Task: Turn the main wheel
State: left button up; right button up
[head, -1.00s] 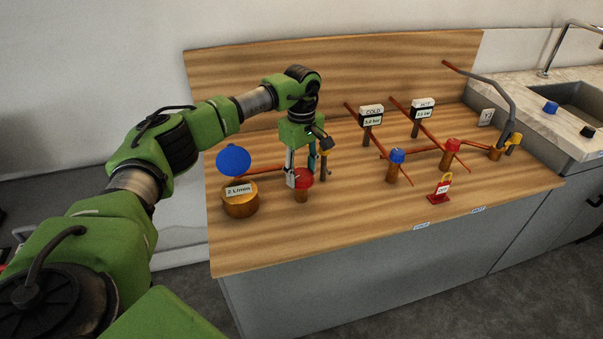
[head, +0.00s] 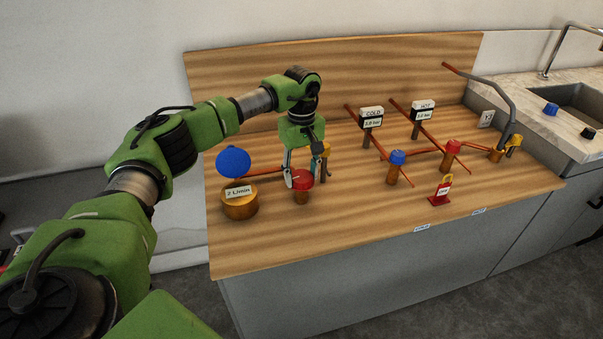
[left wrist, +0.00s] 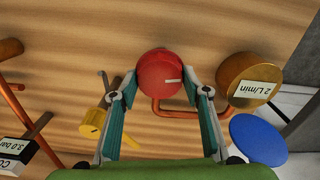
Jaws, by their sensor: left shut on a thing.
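The main wheel looks to be the red round knob (head: 303,181) on a copper-coloured post at the left part of the wooden bench. It also shows in the left wrist view (left wrist: 160,74), with a white mark on its top. My left gripper (head: 303,182) comes down on it from above, with one finger on either side. In the left wrist view the fingertips (left wrist: 161,82) are shut on the red knob. My right gripper is not in view.
A brass meter reading 2 L/min (head: 240,203) and a blue disc (head: 233,162) stand just left. A yellow-handled valve (head: 325,152) is close behind. Blue (head: 397,158) and red (head: 452,148) knobs, gauges (head: 371,118) and a red tag stand (head: 440,192) are further right. The front bench strip is clear.

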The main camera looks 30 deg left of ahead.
aim_at(302, 176)
pick_arm(q)
jog(key=o, duration=1.1)
jog(key=shift+r, duration=0.1)
notch_tip(302, 176, up, 12)
